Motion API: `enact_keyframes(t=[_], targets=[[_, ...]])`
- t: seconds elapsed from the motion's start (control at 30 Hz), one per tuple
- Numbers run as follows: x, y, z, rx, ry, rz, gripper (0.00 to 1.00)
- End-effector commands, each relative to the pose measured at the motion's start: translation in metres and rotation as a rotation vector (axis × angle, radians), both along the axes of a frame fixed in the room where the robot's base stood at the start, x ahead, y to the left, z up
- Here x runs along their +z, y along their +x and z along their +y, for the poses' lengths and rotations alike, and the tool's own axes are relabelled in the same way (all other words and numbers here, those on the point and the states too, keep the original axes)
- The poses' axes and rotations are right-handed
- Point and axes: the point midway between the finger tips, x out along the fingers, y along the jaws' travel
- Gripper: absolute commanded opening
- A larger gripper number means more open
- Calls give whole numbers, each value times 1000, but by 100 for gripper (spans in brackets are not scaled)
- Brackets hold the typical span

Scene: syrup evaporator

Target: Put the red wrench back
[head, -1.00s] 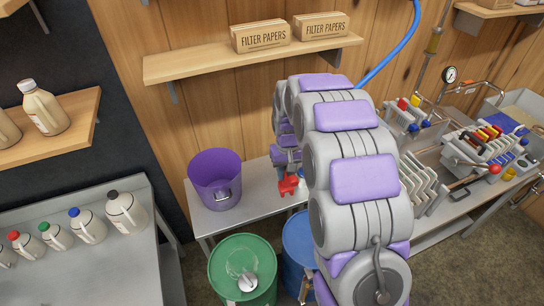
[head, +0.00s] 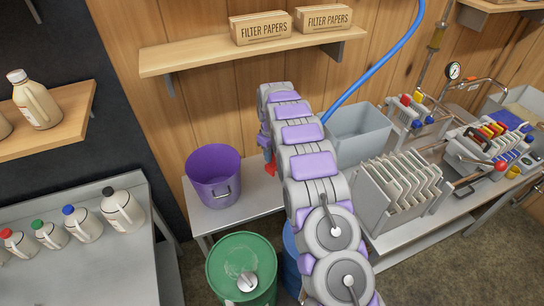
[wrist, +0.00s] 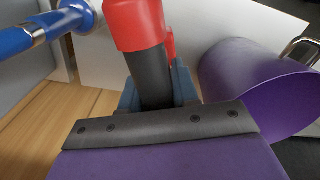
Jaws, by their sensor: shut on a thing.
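My gripper (wrist: 157,88) is shut on the red wrench (wrist: 137,24), which shows in the wrist view as a red part with a dark grip between the fingers. In the head view only a small bit of the red wrench (head: 271,169) shows beside my arm, above the bench (head: 250,192) and right of the purple bucket (head: 214,174). My arm hides most of the wrench and the gripper there. The wrist view has the purple bucket (wrist: 255,75) to the right of the wrench.
A blue tube-like thing with a metal collar (wrist: 40,35) lies close left of the wrench in the wrist view. A grey bin (head: 360,135) and filter plates (head: 400,185) stand on the right bench. Green (head: 243,268) and blue drums stand in front.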

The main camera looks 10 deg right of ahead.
Motion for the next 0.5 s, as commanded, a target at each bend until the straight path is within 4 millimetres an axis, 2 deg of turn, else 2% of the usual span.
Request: enact_keyframes(t=[0.03, 0.2, 0.5], targets=[[-8, 6, 3, 24, -1, -2, 0], [-22, 16, -3, 89, 5, 0, 0], [-33, 22, -12, 133, 16, -1, 0]])
